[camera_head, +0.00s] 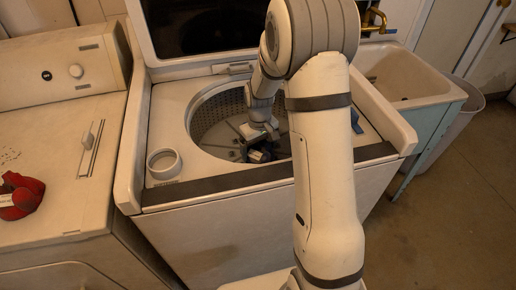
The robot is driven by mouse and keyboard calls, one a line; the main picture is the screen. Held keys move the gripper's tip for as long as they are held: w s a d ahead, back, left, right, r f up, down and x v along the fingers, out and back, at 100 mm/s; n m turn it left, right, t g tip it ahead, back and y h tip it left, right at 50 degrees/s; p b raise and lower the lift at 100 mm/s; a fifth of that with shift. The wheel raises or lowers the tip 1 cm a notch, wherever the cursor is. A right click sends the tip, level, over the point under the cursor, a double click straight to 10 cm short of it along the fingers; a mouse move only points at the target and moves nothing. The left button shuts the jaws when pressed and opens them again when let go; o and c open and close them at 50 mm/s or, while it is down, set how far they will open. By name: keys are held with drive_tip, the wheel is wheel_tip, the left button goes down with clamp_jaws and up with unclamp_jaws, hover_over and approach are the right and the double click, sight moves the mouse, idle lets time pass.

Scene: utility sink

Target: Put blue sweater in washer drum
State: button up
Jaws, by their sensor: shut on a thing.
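The white top-loading washer (170,110) has its lid up, and its round metal drum (207,118) is open to view. My gripper (259,154) is down inside the drum opening, low near its front side. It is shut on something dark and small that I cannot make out. A small patch of blue cloth (356,121), possibly the blue sweater, shows on the washer top just right of my arm. My arm hides most of it. No blue shows clearly at the gripper.
A red cloth item (20,195) lies on the white machine (60,130) at left. A round white cup-like dispenser (164,163) stands at the washer's front left corner. A utility sink (405,75) and a grey bin (465,100) stand at right.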

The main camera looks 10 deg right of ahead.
sight(259, 148)
drive_tip(key=shift+f, duration=0.1)
drive_tip(key=o, duration=0.8)
drive_tip(key=shift+o, duration=0.2)
wheel_tip(259, 148, up, 12)
drive_tip(key=p, duration=0.1)
drive_tip(key=s+r+m, duration=0.1)
drive_tip(key=s+r, duration=0.1)
drive_tip(key=s, duration=0.5)
drive_tip(key=s+r+m+t, duration=0.1)
drive_tip(key=s+r, duration=0.1)
drive_tip(key=s, duration=0.6)
drive_tip(key=s+r+m+t, duration=0.1)
drive_tip(key=s+r, duration=0.2)
drive_tip(key=s, duration=0.4)
drive_tip(key=shift+s+a, duration=0.15)
drive_tip(key=shift+a, duration=0.2)
drive_tip(key=shift+s+a+f+m, duration=0.1)
drive_tip(key=shift+s+m, duration=0.2)
drive_tip(key=shift+s, duration=0.1)
